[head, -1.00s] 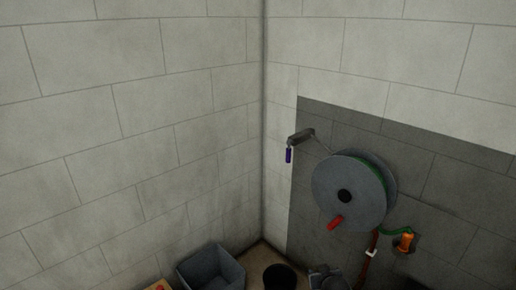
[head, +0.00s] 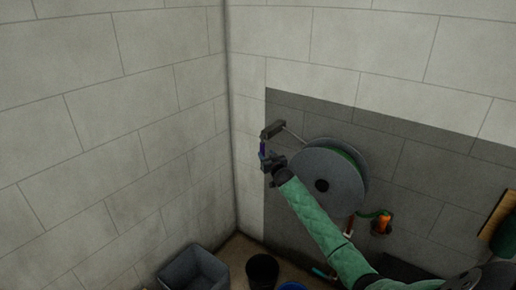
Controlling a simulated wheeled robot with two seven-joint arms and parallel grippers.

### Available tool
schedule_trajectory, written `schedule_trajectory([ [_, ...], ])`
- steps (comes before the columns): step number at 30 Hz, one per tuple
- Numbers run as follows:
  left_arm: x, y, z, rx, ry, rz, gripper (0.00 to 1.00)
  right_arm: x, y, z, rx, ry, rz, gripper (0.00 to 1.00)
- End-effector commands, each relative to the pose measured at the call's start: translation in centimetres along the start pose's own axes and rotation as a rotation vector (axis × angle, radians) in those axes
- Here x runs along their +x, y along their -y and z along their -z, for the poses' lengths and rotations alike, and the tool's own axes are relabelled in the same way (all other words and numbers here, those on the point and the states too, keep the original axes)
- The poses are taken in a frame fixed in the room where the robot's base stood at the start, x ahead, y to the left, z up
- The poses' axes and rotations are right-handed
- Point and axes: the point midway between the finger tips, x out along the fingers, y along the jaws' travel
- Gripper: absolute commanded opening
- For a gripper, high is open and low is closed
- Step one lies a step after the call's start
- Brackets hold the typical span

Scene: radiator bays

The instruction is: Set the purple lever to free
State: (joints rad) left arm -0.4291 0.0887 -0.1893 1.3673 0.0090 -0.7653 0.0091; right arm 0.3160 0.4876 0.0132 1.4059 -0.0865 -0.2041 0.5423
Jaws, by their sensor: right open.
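The purple lever (head: 263,147) hangs down from a dark grey bracket (head: 273,129) on the wall, at the left edge of the dark panel. My right gripper (head: 264,160) is open at the lever's lower end; it hides part of the lever, and I cannot tell whether it touches it. My right arm, in a green sleeve, reaches up from the lower right. The grey hose reel (head: 324,175) is right of the gripper. My left gripper is not in view.
An orange nozzle (head: 382,224) on a green hose hangs right of the reel. A grey bin (head: 194,268) and a black bucket (head: 262,270) stand on the floor below. The left wall is bare.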

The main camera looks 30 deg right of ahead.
Motion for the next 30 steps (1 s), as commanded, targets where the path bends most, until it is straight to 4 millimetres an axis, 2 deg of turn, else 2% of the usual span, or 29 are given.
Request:
schedule_trajectory([
  [6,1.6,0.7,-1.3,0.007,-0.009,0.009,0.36,3.0,0.0,0.4,0.000,0.001,-0.001,0.43],
  [12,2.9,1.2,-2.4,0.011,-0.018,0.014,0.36,5.0,0.0,0.2,-0.001,0.001,-0.001,0.43],
  [18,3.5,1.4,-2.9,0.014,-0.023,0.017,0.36,6.0,0.0,0.1,0.000,0.001,-0.001,0.43],
  [27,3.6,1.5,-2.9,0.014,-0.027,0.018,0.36,6.1,0.1,0.0,0.000,0.001,0.000,0.43],
  [28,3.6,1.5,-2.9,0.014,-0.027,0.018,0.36,6.1,0.1,0.0,0.000,0.001,0.000,0.41],
  [30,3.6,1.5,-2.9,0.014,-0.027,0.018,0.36,6.1,0.1,0.1,0.000,0.001,0.000,0.27],
])
